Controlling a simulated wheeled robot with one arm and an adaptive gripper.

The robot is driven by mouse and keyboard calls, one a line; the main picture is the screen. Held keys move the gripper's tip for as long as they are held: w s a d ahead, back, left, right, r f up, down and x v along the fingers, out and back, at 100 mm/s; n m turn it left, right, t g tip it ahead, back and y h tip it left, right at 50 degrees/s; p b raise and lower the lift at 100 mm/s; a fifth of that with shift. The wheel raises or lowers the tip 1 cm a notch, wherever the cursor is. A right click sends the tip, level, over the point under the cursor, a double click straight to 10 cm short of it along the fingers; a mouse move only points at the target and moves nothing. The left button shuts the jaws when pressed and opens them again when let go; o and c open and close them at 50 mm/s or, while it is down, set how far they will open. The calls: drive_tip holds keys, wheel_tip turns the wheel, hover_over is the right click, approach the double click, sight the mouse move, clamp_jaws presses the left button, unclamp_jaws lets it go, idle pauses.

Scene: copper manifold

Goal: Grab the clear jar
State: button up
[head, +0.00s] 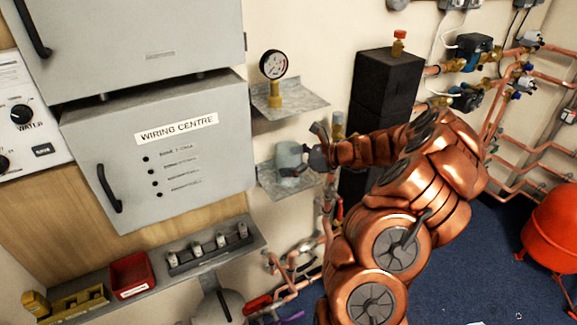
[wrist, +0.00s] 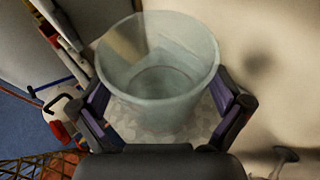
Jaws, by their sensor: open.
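The clear jar (head: 290,158) is a pale, greenish see-through vessel standing upright on a small grey metal shelf (head: 270,184) fixed to the wall. In the wrist view the open-topped jar (wrist: 160,75) is large and central, and it looks empty. My gripper (head: 308,158) reaches it from the right in the head view. In the wrist view my gripper (wrist: 165,108) is open, with one finger on each side of the jar's lower part. I cannot tell whether either finger touches it. The fingers partly hide the jar in the head view.
A higher shelf holds a pressure gauge (head: 273,66). The grey wiring centre box (head: 165,150) is close on the left. A black column (head: 385,85) and copper pipes (head: 535,150) stand to the right. A lower ledge holds a red bin (head: 131,274).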

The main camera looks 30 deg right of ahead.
drive_tip(key=c, duration=1.1)
